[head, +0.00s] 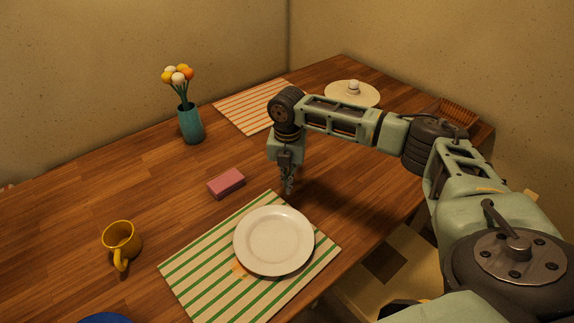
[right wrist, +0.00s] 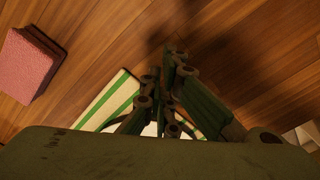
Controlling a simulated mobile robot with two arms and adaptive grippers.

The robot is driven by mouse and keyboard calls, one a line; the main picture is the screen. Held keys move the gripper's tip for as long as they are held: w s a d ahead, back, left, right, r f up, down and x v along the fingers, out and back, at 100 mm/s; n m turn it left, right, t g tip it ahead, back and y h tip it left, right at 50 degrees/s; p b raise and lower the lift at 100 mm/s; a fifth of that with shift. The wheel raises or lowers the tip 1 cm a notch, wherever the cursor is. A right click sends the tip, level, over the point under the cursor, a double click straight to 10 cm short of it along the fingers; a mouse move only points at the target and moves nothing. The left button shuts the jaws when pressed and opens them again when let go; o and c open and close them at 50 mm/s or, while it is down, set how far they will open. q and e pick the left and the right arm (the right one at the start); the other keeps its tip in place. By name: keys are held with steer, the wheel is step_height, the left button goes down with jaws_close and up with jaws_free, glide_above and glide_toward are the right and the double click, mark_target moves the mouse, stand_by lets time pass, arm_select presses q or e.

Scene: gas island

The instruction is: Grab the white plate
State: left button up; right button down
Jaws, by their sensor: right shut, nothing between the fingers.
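The white plate (head: 273,241) lies on a green-striped placemat (head: 196,279) near the front of the wooden table. My right gripper (head: 289,190) points down beyond the plate's far edge, above the table, and is shut and empty. In the right wrist view its fingers (right wrist: 168,62) are together, with bare wood past them. A corner of the green-striped placemat (right wrist: 112,97) and a small pale sliver of the plate show behind the fingers there. My left gripper is not in view.
A pink sponge (head: 226,183) lies left of the gripper, also seen in the right wrist view (right wrist: 27,66). A yellow mug (head: 121,243) stands at left. A teal vase (head: 190,124) with flowers and a red-striped placemat (head: 251,106) are farther back. A pale lidded dish (head: 352,94) is at the back.

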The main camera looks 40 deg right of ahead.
mark_target(282, 212)
steer(key=shift+s+a+f, duration=0.15)
steer(key=shift+a+f, duration=0.05)
steer(key=shift+f, duration=0.35)
steer(key=shift+s+a+p, duration=0.6)
steer(key=shift+s+a, duration=0.4)
steer(key=shift+s, duration=0.15)
steer(key=shift+s+a, duration=0.15)
steer(key=shift+s, duration=0.05)
steer(key=shift+s+a+r+p, duration=0.15)
steer(key=shift+s+a+p, duration=0.05)
steer(key=shift+p, duration=0.3)
steer(key=s+a+p, duration=0.2)
steer(key=s+p, duration=0.1)
steer(key=p, duration=0.1)
steer(key=shift+a+r, duration=0.1)
steer(key=shift+a, duration=0.25)
steer(key=shift+s+a+p, duration=0.2)
steer(key=shift+p, duration=0.2)
steer(key=shift+a+f, duration=0.15)
steer(key=shift+f, duration=0.15)
